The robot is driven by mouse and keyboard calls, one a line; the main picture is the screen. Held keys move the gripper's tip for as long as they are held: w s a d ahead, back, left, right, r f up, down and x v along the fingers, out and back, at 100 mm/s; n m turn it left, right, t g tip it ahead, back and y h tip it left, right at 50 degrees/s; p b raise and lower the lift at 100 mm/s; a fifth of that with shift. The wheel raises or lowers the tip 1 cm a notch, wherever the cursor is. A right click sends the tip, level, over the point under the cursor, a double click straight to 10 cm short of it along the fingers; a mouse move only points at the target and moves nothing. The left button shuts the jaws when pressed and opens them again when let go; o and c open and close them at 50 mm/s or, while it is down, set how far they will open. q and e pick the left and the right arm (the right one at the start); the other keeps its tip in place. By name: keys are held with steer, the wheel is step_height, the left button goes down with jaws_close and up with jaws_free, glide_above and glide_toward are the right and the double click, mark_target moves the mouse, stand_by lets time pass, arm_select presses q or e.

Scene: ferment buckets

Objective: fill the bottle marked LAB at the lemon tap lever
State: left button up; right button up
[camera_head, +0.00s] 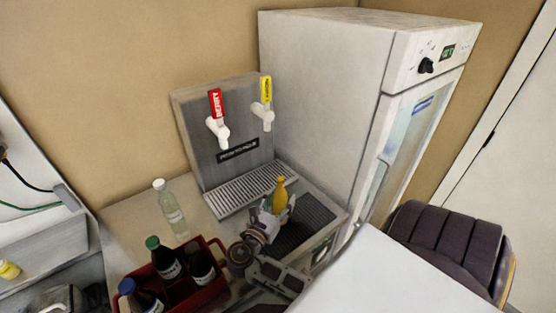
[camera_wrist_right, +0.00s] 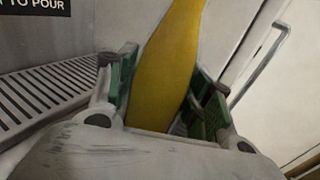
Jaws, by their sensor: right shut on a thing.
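My right gripper (camera_head: 277,212) is shut around a yellow bottle (camera_head: 280,188), held upright in front of the tap unit, to the right of its drip grate. In the right wrist view the yellow bottle (camera_wrist_right: 165,65) stands between the green-padded fingers (camera_wrist_right: 163,100); no marking shows on it. The yellow tap lever (camera_head: 266,89) is upright on the right of the steel panel, its lettering too small to read surely. A clear bottle (camera_head: 171,206) with a white cap stands left of the unit; its label is unreadable. My left gripper is not in view.
A red tap lever (camera_head: 216,104) reads BERRY. The drip grate (camera_head: 248,189) is bare. A red crate (camera_head: 214,243) with dark bottles stands at the front left.

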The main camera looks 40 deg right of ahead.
steer(key=s+p, duration=0.3)
steer(key=s, duration=0.3)
steer(key=shift+a+r, duration=0.15)
steer(key=shift+a, duration=0.2)
stand_by(0.5)
stand_by(0.7)
